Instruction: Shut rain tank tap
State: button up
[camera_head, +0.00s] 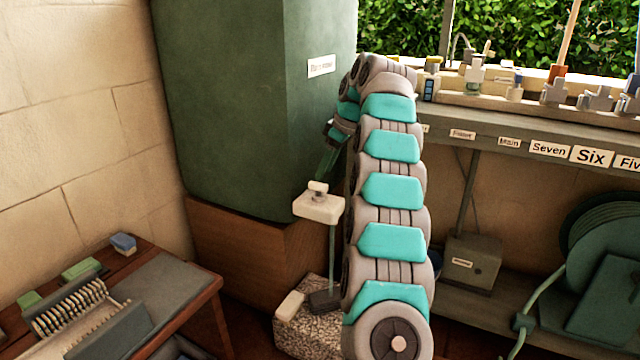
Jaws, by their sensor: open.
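The large green rain tank (235,100) stands on a wooden base (235,255) in the corner, with a label (321,66) too small to read. A cream block with a small knob on top, seemingly the tap (318,206), sits low at its front right. A thin vertical line drops from it to a dark piece (325,299) on a speckled stone block; I cannot tell if it is water or a rod. My gripper (325,174) is open, small and partly hidden by my arm, just above the tap. I cannot tell whether they touch.
A low wooden table (185,285) with a rack and blocks is at lower left. A shelf (480,127) with labels and small fittings runs along the right. A green hose reel (600,270) and a grey box (472,262) stand below it.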

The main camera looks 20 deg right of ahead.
aim_at(319, 183)
jog(key=shift+x, duration=2.3)
jog(key=shift+c, duration=0.3)
grip_shut()
